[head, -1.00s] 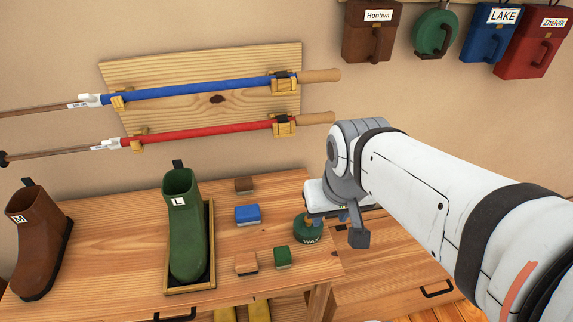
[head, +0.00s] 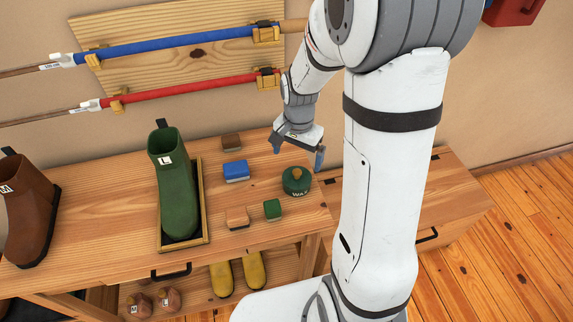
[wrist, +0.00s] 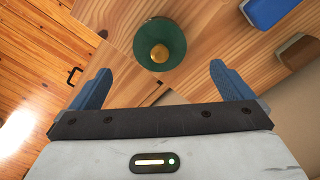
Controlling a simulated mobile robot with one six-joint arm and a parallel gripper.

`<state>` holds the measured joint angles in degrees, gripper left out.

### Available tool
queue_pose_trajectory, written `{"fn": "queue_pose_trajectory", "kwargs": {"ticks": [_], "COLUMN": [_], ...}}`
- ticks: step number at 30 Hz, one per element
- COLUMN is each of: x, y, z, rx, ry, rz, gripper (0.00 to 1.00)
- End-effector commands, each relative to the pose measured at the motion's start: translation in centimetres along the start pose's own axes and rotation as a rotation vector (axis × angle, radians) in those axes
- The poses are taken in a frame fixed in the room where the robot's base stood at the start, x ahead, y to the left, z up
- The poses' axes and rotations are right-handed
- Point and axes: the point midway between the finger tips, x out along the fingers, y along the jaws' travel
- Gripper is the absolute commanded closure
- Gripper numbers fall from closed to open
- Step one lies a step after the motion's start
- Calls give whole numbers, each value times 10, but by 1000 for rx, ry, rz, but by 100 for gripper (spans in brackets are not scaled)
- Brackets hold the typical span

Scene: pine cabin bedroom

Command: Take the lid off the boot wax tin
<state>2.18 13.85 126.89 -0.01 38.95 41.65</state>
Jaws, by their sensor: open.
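The boot wax tin (head: 296,186) is a round dark green tin marked WAX near the right end of the bench top. Its green lid with a tan knob (head: 296,175) sits on it. In the wrist view the lid (wrist: 178,34) appears from above with its round knob (wrist: 159,54). My gripper (head: 298,153) is open and empty, just behind and above the tin in the head view. In the wrist view my gripper's blue fingers (wrist: 160,72) are spread wide, with the tin beyond the gap between their tips. I see no contact with it.
A green block brush (head: 272,209), a tan one (head: 237,218), a blue one (head: 236,171) and a brown one (head: 231,142) lie left of the tin. A green boot (head: 176,190) stands in a tray (head: 205,215). Poles hang on the wall behind.

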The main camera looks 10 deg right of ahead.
Motion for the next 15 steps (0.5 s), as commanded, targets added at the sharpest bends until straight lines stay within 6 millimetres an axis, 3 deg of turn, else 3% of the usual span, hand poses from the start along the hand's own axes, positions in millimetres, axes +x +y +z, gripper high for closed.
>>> {"fn": "queue_pose_trajectory", "kwargs": {"ticks": [15], "x": [58], "y": [1], "z": [-4], "rx": [19], "ry": [-8], "rz": [7], "gripper": [0]}}
